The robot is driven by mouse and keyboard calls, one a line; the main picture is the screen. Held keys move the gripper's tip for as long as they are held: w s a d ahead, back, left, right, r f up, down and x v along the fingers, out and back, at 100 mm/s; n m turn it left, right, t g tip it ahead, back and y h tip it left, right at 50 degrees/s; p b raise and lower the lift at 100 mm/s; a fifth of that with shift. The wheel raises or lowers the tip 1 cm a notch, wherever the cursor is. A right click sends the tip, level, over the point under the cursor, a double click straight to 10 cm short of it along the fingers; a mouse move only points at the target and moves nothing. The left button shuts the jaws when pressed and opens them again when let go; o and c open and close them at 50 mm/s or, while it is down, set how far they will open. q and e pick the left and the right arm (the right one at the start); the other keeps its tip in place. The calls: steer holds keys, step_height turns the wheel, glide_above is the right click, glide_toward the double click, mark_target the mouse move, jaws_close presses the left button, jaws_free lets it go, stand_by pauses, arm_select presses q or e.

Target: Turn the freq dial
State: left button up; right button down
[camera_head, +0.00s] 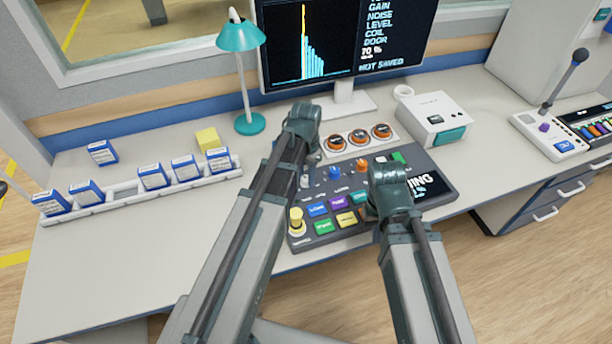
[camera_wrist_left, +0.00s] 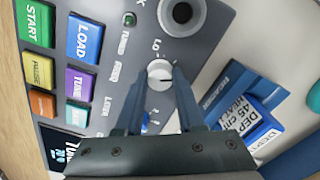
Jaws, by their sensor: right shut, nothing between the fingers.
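In the left wrist view the freq dial (camera_wrist_left: 160,72) is a small pale round knob with a dark mark, beside printed lettering on the grey console. My left gripper (camera_wrist_left: 160,80) has its two blue-grey fingers on either side of the knob, tips very near its rim. I cannot tell whether they press on it. In the head view my left gripper (camera_head: 308,172) points down over the console's left part, and its arm hides the dial area. My right gripper (camera_head: 388,178) is shut and empty over the console's right part, covering part of its small screen.
The console (camera_head: 292,242) carries coloured buttons (camera_head: 323,227), a yellow knob (camera_head: 296,222) and several small knobs. A lamp (camera_head: 250,123), monitor (camera_head: 345,45) and white box (camera_head: 433,112) are further back. Blue-and-white boxes (camera_head: 152,177) line a rack at left.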

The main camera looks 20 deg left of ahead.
mark_target(306, 178)
arm_select(q)
jaws_close()
steer(key=shift+n, duration=0.7)
steer(key=o, duration=0.7)
jaws_free()
steer(key=shift+o, duration=0.2)
step_height(306, 178, up, 14)
steer(key=p, duration=1.3)
steer(key=shift+p, duration=0.4)
steer(key=shift+f, duration=0.15)
